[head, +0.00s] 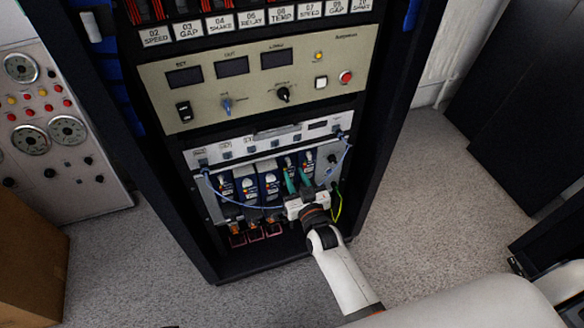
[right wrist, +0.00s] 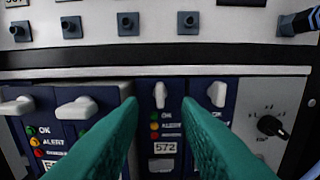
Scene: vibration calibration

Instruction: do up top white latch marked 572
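In the right wrist view, the module marked 572 (right wrist: 166,148) has a dark blue face with green, amber and red lights. Its small white top latch (right wrist: 159,94) stands upright between my fingertips. My right gripper (right wrist: 159,102) is open, with one teal finger on each side of the latch and gaps between. It shows in the head view as a white wrist with teal fingers (head: 297,178) at the lower module row. Contact with the module face cannot be told. My left gripper is not in view.
Neighbouring modules carry white latches: two at left lie sideways, the nearer one (right wrist: 77,108) close to my left finger, and one at right (right wrist: 217,93) stands upright. A dark knob (right wrist: 271,126) is further right. A blue cable (head: 222,195) hangs before the modules. Black rack walls flank the row.

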